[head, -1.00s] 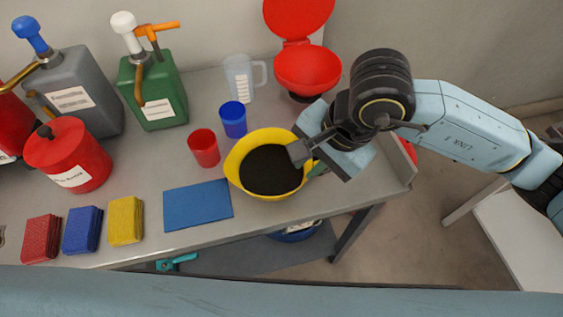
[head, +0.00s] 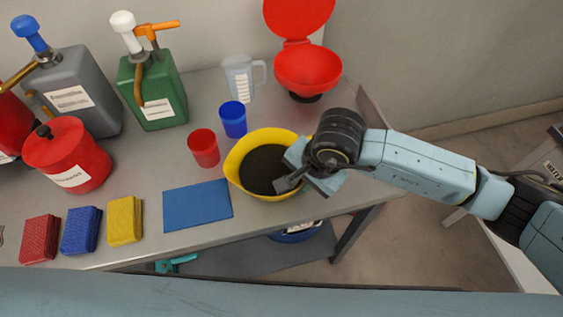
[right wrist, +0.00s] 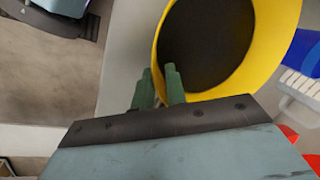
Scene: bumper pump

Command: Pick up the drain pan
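The drain pan is the yellow round pan (head: 237,176) with a black inside, near the front right of the table. It also shows in the right wrist view (right wrist: 262,75). My right gripper (head: 283,187) is over the pan's right side in the head view, and the gripper's body hides part of the rim. In the right wrist view its two green fingers (right wrist: 158,82) stand apart with a narrow gap, close to the pan's rim. I cannot tell whether they touch it. My left gripper is not in view.
A red cup (head: 204,148), blue cup (head: 233,120) and clear jug (head: 239,78) stand behind and left of the pan. A red funnel-like bowl with lid (head: 308,68) is behind it. A blue mat (head: 197,205) lies left. The table's front edge is close.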

